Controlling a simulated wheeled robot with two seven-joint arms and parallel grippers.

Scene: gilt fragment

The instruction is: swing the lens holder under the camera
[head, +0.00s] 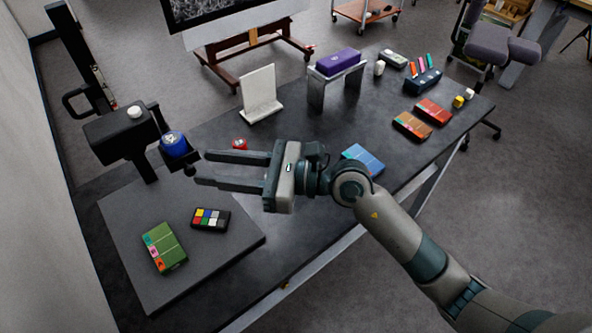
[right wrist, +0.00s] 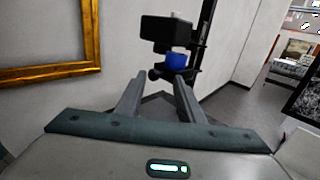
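The black camera (head: 122,133) is on a stand at the left, with a white knob on top; it also shows in the right wrist view (right wrist: 168,28). The lens holder, with a round blue part (head: 175,145), sits at the camera's right side in the head view; the blue part shows just below the camera body in the right wrist view (right wrist: 177,61). My right gripper (head: 200,168) is open and empty, its fingers pointing left toward the blue part with a small gap. My left gripper is not in view.
A grey board (head: 200,270) under the camera bears a green box (head: 164,248) and a colour chart (head: 210,219). A red item (head: 240,144) and white stand (head: 260,95) are behind my gripper. A blue box (head: 363,159) lies by my wrist. A gold frame (right wrist: 50,40) hangs on the wall.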

